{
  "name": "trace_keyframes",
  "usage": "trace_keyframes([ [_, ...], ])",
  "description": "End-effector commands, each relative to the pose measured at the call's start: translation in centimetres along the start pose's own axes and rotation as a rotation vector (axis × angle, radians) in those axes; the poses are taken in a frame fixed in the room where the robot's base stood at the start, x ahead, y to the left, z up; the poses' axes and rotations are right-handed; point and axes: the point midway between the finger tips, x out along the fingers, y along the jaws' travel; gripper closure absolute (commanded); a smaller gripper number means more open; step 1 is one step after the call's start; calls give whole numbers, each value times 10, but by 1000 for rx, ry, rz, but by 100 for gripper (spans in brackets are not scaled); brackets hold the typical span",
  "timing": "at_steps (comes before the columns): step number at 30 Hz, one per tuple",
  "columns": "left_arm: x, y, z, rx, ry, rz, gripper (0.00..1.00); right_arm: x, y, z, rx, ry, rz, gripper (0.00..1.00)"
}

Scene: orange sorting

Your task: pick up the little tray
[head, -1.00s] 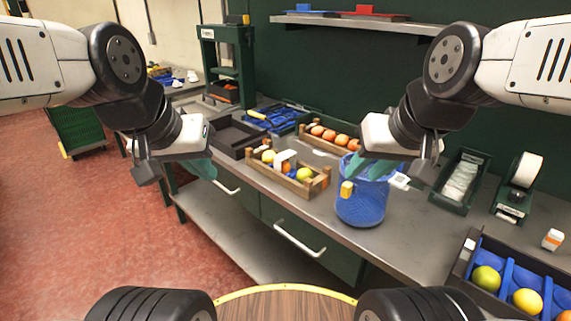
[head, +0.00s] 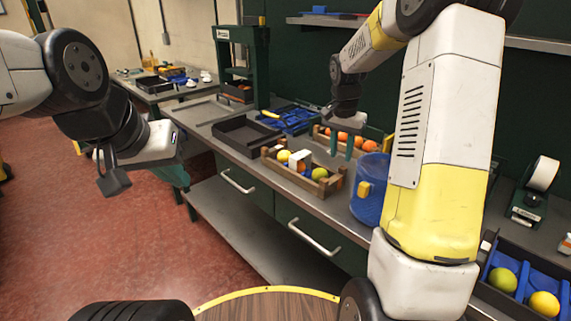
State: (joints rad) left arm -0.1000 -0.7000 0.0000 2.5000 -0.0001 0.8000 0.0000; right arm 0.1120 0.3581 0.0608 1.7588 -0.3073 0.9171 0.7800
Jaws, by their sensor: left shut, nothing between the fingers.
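Several tray-like things stand on the bench, and I cannot tell which is the little tray. An empty black tray (head: 229,143) lies left of a small wooden crate (head: 322,190) with green and yellow fruit and a white item in it. A second wooden crate (head: 320,138) with oranges stands behind. A blue tray (head: 299,124) with a yellow-handled item lies further back. My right gripper (head: 341,147) points down above the bench by the two crates, its fingers apart with nothing visible between them. My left gripper (head: 173,176) is shut and empty, left of the bench front.
A blue basket (head: 367,200) stands right of the near crate, partly hidden by my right arm. A divided box (head: 499,296) with fruit is at lower right. A tape dispenser (head: 530,200) stands behind it. A green press-like frame (head: 243,60) stands at the back.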

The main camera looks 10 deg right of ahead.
Motion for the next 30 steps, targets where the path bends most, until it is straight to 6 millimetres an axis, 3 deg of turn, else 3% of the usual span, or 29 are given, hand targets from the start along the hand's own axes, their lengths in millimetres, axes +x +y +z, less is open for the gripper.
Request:
trace_keyframes([
  [5,0,0,0,0,0,0,100,22,-2,-11,41,-14,23,69],
  [21,0,0,0,0,0,0,100,90,1,-10,40,-14,23,69],
  [30,0,0,0,0,0,0,100,98,2,-10,40,-12,23,69],
])
